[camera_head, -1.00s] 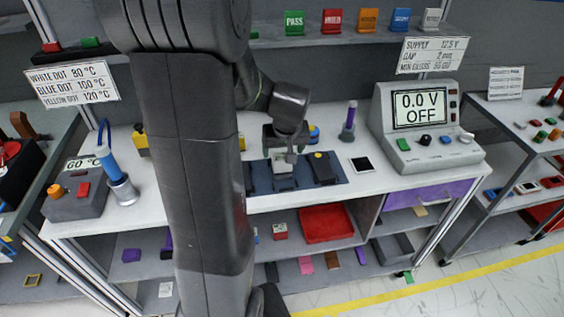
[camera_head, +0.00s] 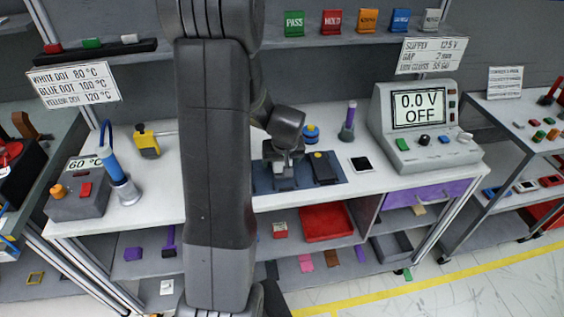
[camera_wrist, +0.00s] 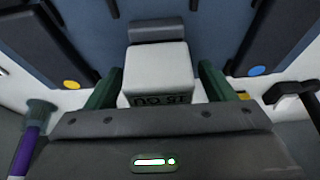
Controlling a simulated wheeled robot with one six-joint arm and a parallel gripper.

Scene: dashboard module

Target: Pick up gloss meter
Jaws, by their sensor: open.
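The gloss meter appears to be the pale grey box (camera_wrist: 158,70) in the wrist view, with dark upside-down lettering ending in "GU" on its near face. It stands on a dark blue panel (camera_wrist: 185,14). My gripper (camera_wrist: 160,78) is open, with one green finger on each side of the box and a narrow gap seeming to show at each side. In the head view my gripper (camera_head: 284,168) is low over the middle of the blue panel (camera_head: 262,184) on the white bench. There it hides most of the box.
A dark block with a yellow dot (camera_head: 321,167) lies right of my gripper. A blue and yellow item (camera_head: 311,134) stands behind it. A black-and-white square (camera_head: 361,164), a purple-handled tool (camera_head: 348,122) and the power supply (camera_head: 421,118) are further right. A yellow item (camera_head: 147,141) stands left.

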